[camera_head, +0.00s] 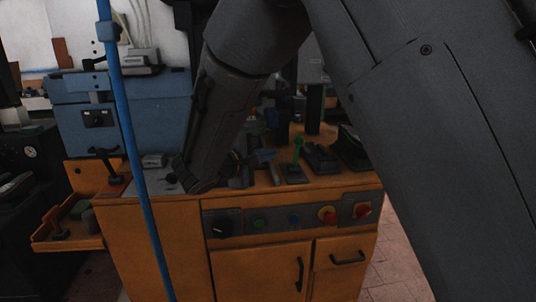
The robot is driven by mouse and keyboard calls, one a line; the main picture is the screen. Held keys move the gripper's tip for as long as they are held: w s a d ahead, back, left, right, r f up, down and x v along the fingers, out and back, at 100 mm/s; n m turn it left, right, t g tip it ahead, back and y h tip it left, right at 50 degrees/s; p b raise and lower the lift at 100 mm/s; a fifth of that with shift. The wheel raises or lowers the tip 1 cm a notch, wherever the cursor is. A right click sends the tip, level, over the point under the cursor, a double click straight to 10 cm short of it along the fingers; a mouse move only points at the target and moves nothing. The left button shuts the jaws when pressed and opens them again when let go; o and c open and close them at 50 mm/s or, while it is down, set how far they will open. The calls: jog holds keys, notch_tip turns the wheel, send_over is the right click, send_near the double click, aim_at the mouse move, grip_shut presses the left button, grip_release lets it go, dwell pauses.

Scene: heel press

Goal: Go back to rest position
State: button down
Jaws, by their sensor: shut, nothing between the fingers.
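My arm reaches down from the top of the view to the worktop of the orange heel press cabinet (150,225). My gripper (270,172) shows small and dark just past the wrist, low over the worktop. It is shut and holds nothing. A lever with a green handle (298,150) stands upright on the worktop, just right of the gripper. I cannot tell whether the gripper touches anything. My forearm and wrist hide part of the worktop and the machine behind.
A blue vertical pole (134,150) stands in front at left. A red-based lever (112,175) and an orange side tray (70,243) are at left. Tiled floor (400,265) shows at right.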

jog(key=s+d+f+m+g+p, duration=0.1)
jog(key=s+d+f+m+g, duration=0.2)
jog(key=s+d, duration=0.5)
jog(key=s+d+f+m+g, duration=0.2)
jog(key=s+d+f+g, duration=0.3)
jog(key=d, duration=0.6)
jog(key=s+d+f+m+g+y+p, duration=0.1)
jog(key=s+m+y, duration=0.3)
jog(key=s, duration=0.4)
jog(key=s+d+f+m+g+y+p, duration=0.1)
jog(key=s+d+f+m+g+y, duration=0.1)
jog(key=s, duration=0.7)
jog(key=d+m+g+y, duration=0.1)
jog(key=m+g+y, duration=0.1)
jog(key=m, duration=0.1)
jog(key=shift+s+d+f, duration=0.15)
jog(key=shift+s+d, duration=0.1)
jog(key=shift+d, duration=0.15)
